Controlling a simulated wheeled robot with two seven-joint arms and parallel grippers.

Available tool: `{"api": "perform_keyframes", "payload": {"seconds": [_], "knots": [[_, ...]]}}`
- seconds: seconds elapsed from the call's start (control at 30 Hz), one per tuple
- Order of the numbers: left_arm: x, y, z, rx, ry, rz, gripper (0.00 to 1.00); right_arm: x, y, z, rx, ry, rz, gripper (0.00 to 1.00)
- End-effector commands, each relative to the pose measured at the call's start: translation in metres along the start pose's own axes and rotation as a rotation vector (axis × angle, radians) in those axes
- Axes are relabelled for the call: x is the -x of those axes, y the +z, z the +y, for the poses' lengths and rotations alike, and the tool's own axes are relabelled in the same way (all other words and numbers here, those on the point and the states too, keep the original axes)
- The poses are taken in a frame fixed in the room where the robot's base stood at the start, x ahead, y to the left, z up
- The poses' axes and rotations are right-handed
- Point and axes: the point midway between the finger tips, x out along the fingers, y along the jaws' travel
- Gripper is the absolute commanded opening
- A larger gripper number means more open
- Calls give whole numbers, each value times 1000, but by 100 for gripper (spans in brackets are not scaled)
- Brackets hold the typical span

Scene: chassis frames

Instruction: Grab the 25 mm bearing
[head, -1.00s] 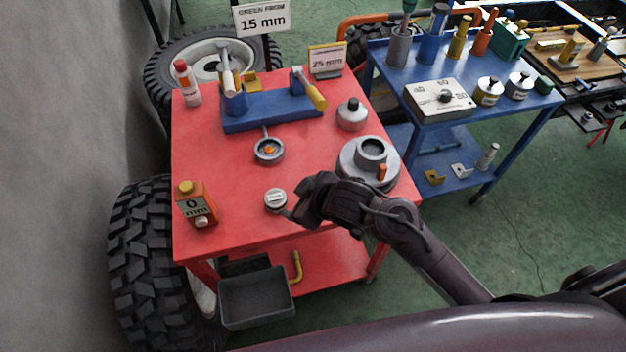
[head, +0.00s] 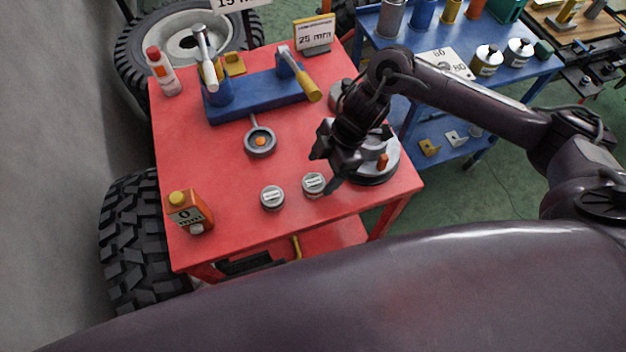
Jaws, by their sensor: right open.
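Two small round metal pieces with pale labels, which look like bearings, sit on the red table (head: 235,185) near its front edge: a left one (head: 272,198) and a right one (head: 313,185). Their labels are too small to read, so I cannot tell which is 25 mm. My right gripper (head: 325,169) is open and points down just above and beside the right piece. I see nothing between its fingers, and I cannot tell whether it touches the piece. My left gripper is not in view.
A round grey fixture (head: 383,167) stands close behind my right gripper, partly hidden. The front-left middle is clear.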

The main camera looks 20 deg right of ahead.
Motion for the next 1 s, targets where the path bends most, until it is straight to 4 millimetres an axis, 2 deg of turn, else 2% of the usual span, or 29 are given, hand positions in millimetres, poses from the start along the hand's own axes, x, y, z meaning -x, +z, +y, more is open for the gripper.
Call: {"api": "perform_keyframes", "payload": {"seconds": [0.17, 0.3, 0.6, 0.67, 1.0], "knots": [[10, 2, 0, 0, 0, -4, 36, -25, 2, -1, -3, -2, 1, 73], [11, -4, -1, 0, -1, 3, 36, -43, 2, 0, 0, 1, 1, 73], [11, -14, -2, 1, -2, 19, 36, -50, 3, 0, 1, 3, 0, 73], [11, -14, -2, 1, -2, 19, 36, -49, 3, 1, 1, 3, 0, 67], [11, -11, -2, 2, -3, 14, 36, -49, 3, 1, 1, 3, 0, 22]]}}
